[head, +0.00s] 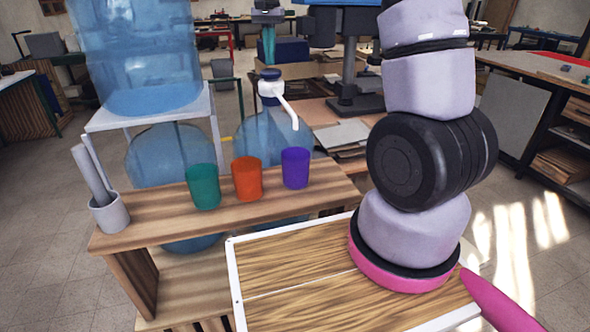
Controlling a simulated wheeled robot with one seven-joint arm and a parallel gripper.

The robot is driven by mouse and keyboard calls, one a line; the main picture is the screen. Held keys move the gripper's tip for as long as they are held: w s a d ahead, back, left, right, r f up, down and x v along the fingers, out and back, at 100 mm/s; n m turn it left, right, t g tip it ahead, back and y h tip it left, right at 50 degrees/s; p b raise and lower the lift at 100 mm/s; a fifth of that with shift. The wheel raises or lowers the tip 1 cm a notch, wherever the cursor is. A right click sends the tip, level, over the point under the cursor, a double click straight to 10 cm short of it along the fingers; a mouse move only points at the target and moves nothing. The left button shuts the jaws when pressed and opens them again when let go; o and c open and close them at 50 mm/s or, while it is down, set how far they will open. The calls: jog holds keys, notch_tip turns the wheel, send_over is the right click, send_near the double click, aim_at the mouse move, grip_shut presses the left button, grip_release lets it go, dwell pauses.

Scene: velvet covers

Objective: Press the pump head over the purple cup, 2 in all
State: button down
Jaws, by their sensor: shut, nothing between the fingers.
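The pump head (270,76) is a dark blue cap on a white pump above a blue water bottle (258,135). Its white spout (288,108) slants down to the right and ends above the purple cup (296,170). The purple cup stands upright on a wooden bench, right of the orange cup (247,180) and the green cup (203,188).
A large water bottle (137,50) stands on a white frame (110,117) behind. Workbenches and tools fill the background.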

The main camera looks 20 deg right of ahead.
dwell(0.4)
jog(key=shift+r, duration=3.05)
jog(key=s+d+r+n+t+y, duration=0.1)
jog(key=s+d+r+t, duration=0.1)
jog(key=s+r, duration=0.35)
jog(key=s+d+r+t, duration=0.1)
jog(key=s+d+r, duration=0.1)
jog(key=s, duration=0.7)
jog(key=s+d+f+t, duration=0.1)
jog(key=s+t, duration=0.1)
jog(key=s, duration=0.5)
jog(key=s+f+t+y, duration=0.1)
jog(key=s+t, duration=0.1)
jog(key=s, duration=0.5)
jog(key=shift+s+d+f+n, duration=0.35)
jog(key=shift+d+f+n, duration=0.05)
